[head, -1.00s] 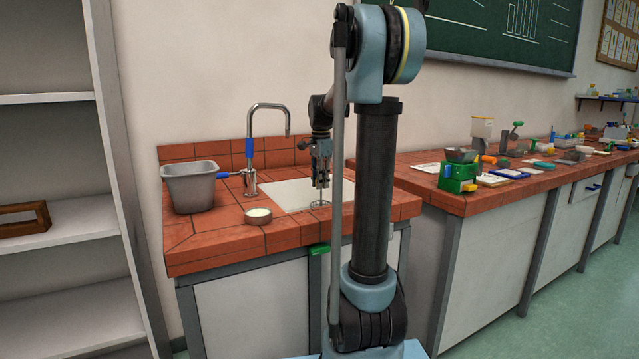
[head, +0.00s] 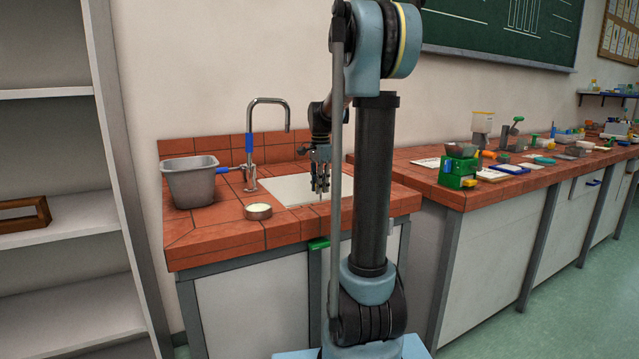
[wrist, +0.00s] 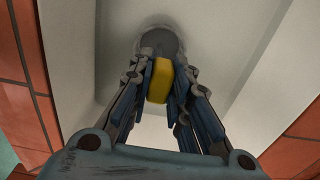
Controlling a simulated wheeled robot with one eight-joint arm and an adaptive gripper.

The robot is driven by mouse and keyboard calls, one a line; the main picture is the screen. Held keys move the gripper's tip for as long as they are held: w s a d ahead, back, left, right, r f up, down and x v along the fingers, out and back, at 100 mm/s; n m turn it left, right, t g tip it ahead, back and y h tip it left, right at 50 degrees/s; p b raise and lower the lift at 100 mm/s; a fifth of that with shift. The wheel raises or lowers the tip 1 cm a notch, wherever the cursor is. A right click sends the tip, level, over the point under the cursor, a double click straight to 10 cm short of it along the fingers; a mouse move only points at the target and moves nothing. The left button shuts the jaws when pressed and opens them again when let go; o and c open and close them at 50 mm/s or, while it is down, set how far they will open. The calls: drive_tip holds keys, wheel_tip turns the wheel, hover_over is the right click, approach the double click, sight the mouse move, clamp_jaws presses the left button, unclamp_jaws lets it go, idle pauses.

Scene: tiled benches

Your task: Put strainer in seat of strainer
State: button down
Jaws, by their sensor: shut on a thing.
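My gripper (head: 320,190) points down into the pale sink basin (head: 284,190), in the wrist view (wrist: 158,82) shut on a yellow grip piece (wrist: 159,80). A dark grey round disc, which looks like the strainer (wrist: 160,42), lies just beyond the yellow piece. A paler round recess, which looks like the seat (wrist: 156,22), shows around the disc's far edge. I cannot tell whether the disc rests in the recess or hangs just above it. The fingers hide the near side of both.
A steel tap (head: 251,150) with blue handles stands behind the basin. A grey tub (head: 188,184) and a small round dish (head: 259,212) stand left of it on the red tiled bench (head: 215,237). A green scale (head: 457,173) stands on the right bench.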

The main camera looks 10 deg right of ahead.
drive_tip(key=shift+f, duration=2.15)
drive_tip(key=c, duration=1.4)
unclamp_jaws()
wheel_tip(320, 180, up, 12)
drive_tip(key=shift+f, duration=0.1)
